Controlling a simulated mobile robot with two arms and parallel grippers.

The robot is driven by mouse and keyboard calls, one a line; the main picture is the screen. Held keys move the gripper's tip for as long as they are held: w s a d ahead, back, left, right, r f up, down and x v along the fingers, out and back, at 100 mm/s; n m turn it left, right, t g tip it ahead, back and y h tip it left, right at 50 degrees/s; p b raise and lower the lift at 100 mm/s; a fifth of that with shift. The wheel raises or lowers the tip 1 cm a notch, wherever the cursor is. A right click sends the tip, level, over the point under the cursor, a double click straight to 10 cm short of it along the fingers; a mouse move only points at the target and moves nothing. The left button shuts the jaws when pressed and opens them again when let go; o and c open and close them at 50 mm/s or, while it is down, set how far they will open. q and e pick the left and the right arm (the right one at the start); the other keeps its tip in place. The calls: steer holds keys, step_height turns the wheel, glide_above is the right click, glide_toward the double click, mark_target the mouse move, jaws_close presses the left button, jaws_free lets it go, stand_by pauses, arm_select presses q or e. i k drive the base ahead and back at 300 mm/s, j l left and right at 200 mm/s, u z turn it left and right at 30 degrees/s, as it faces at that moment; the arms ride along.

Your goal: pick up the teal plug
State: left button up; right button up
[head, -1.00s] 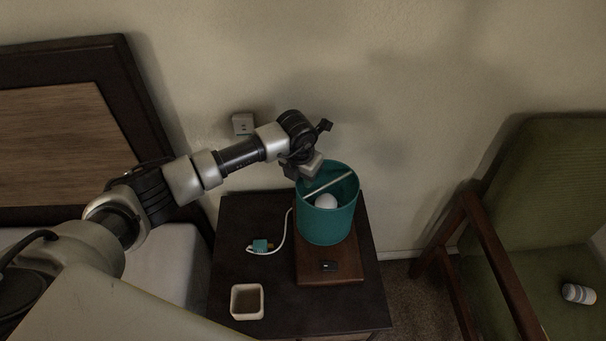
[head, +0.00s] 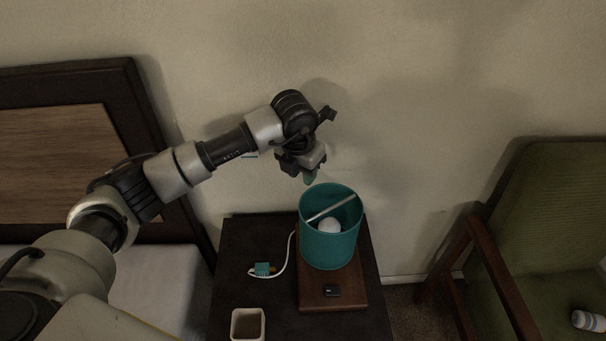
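The teal plug (head: 263,269) lies on the dark nightstand top (head: 235,296), left of the lamp. A white cord runs from it toward the lamp's wooden base (head: 352,290). My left gripper (head: 308,180) points down just above the back left rim of the teal lampshade (head: 330,248), up and right of the plug. A small green patch shows at its tip; I cannot tell what it is or whether the fingers are open. My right gripper is not in view.
A white square cup (head: 247,325) stands at the nightstand's front left. The open-topped shade holds a white bulb (head: 329,226) and a crossbar. A bed with a wooden headboard (head: 60,150) is left, a green armchair (head: 560,190) right. The nightstand around the plug is clear.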

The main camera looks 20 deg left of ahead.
mark_target(260, 269)
steer(key=u, duration=1)
